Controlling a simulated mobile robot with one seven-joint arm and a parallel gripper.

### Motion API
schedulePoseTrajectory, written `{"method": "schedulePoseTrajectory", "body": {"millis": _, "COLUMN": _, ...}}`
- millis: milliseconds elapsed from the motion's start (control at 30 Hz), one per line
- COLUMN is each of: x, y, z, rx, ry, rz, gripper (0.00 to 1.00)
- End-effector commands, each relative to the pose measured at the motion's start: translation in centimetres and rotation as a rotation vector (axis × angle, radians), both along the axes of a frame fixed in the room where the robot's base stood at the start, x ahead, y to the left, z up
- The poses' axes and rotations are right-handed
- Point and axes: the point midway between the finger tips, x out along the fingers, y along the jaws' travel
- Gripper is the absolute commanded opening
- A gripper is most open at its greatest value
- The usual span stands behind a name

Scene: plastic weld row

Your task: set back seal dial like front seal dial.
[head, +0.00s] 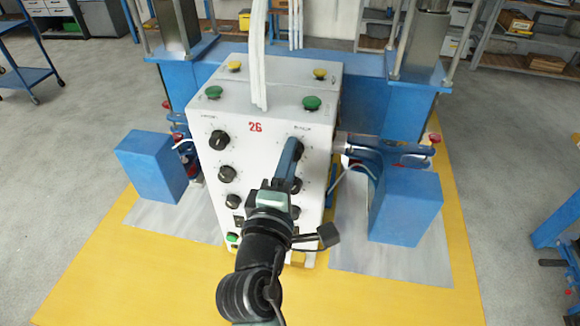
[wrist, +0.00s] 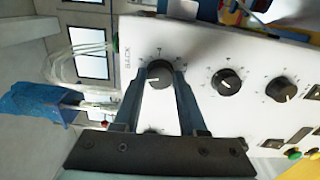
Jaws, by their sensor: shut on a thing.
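A white control box (head: 260,160) carries two columns of black dials. My gripper (head: 297,150) reaches the top dial of the right column. In the wrist view my gripper (wrist: 159,77) is shut on that top dial (wrist: 158,72), beside the label BACK, with one finger on each side. A pale mark on this dial points left in the wrist view. In the head view the gripped dial is mostly hidden by my gripper. The top dial of the left column (head: 219,140) is in plain view, but its setting is too small to read surely.
A lower dial (wrist: 226,82) in the same column sits close beside my gripper, with another dial (wrist: 281,90) beyond it. Green buttons (head: 312,103) and yellow buttons (head: 320,73) are on the box top. Blue housings (head: 405,207) flank the box on the yellow base (head: 90,270).

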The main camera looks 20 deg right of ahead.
Motion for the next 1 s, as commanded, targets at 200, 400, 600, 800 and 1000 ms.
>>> {"method": "schedulePoseTrajectory", "body": {"millis": 200, "x": 0.02, "y": 0.01, "z": -0.41, "rx": 0.17, "ry": -0.116, "rz": 0.0, "gripper": 0.0}}
{"method": "schedulePoseTrajectory", "body": {"millis": 400, "x": 0.02, "y": 0.01, "z": -0.38, "rx": 0.32, "ry": -0.216, "rz": 0.0, "gripper": 0.0}}
{"method": "schedulePoseTrajectory", "body": {"millis": 600, "x": 0.01, "y": 0.03, "z": -0.32, "rx": 0.442, "ry": -0.297, "rz": 0.001, "gripper": 0.0}}
{"method": "schedulePoseTrajectory", "body": {"millis": 800, "x": 0.01, "y": 0.02, "z": -0.22, "rx": 0.527, "ry": -0.354, "rz": 0.0, "gripper": 0.0}}
{"method": "schedulePoseTrajectory", "body": {"millis": 1000, "x": 0.0, "y": -0.01, "z": -0.17, "rx": 0.574, "ry": -0.384, "rz": -0.001, "gripper": 0.0}}
